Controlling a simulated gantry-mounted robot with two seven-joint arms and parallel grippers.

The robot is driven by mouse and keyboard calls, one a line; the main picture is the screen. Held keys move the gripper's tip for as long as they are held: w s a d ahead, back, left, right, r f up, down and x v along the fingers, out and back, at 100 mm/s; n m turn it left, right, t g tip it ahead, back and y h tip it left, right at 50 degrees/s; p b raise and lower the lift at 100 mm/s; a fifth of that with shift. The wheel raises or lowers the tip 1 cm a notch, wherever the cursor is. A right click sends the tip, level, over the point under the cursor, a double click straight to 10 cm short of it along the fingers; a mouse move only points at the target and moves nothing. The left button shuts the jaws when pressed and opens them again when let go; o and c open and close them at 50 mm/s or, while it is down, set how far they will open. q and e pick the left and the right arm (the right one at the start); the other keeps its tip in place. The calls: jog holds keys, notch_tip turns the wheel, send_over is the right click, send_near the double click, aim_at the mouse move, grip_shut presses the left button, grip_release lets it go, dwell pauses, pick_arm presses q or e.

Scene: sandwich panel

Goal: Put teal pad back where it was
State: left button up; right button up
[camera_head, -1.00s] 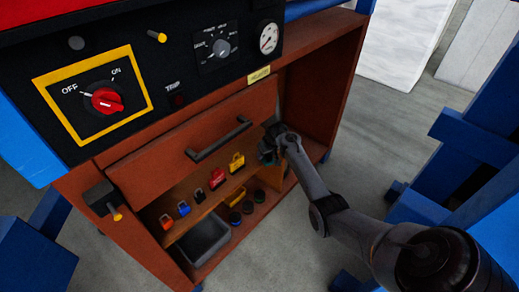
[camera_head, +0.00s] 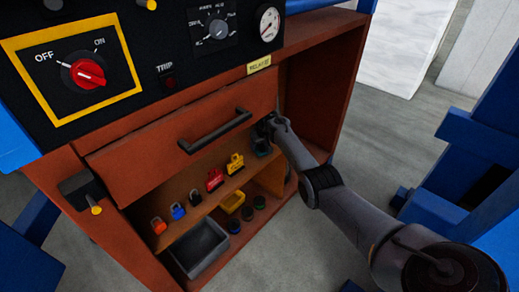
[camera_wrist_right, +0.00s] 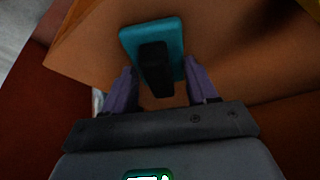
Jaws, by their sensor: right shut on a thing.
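The teal pad (camera_wrist_right: 168,30) shows in the right wrist view as a flat rounded plate with a dark upright grip (camera_wrist_right: 155,70). My right gripper (camera_wrist_right: 158,88) is shut on this dark grip, one finger on each side. In the head view the teal pad (camera_head: 262,150) is a small dark teal patch under the right gripper (camera_head: 264,132), at the right end of the upper shelf (camera_head: 207,205), beside the yellow padlock. I cannot tell whether the pad touches the shelf. My left gripper is not in view.
Several padlocks stand on the upper shelf, including a red one (camera_head: 214,180) and a yellow one (camera_head: 235,164). Below are a grey bin (camera_head: 201,248), a yellow tray (camera_head: 232,202) and round dark pieces.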

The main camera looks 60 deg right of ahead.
jog(key=shift+s+a+f, duration=0.15)
jog(key=shift+f, duration=0.05)
jog(key=o, duration=0.9)
jog(key=shift+f, duration=0.1)
jog(key=shift+o, duration=0.2)
